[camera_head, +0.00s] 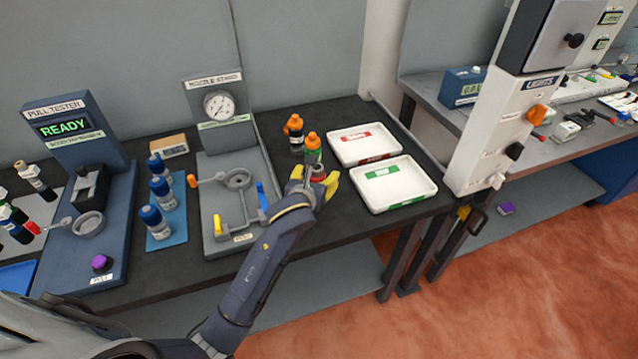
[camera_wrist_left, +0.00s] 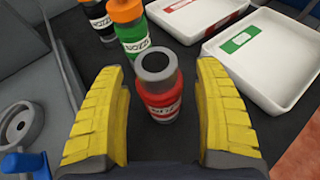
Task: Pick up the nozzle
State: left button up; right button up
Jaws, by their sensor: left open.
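The likely nozzle is a small red cylinder (camera_wrist_left: 158,98) with a white label and a grey top with a dark round hole. It stands upright on the dark bench top. It also shows in the head view (camera_head: 318,173), partly hidden by my gripper. My left gripper (camera_head: 314,180) is open, its yellow fingers on either side of the red piece. In the left wrist view the gripper (camera_wrist_left: 160,90) shows visible gaps between both fingers and the piece. My right gripper is not in view.
A green piece (camera_wrist_left: 132,35) and a black piece (camera_wrist_left: 98,18), both orange-topped, stand just behind. Two white trays, one red-labelled (camera_head: 377,157) and one green-labelled (camera_head: 430,190), lie to the right. A gauge fixture (camera_head: 211,235) stands to the left, with blue-capped bottles (camera_head: 155,222) beyond it.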

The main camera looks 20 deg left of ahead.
pick_arm(q)
grip_shut()
jog(key=shift+r, duration=0.1)
dwell(0.4)
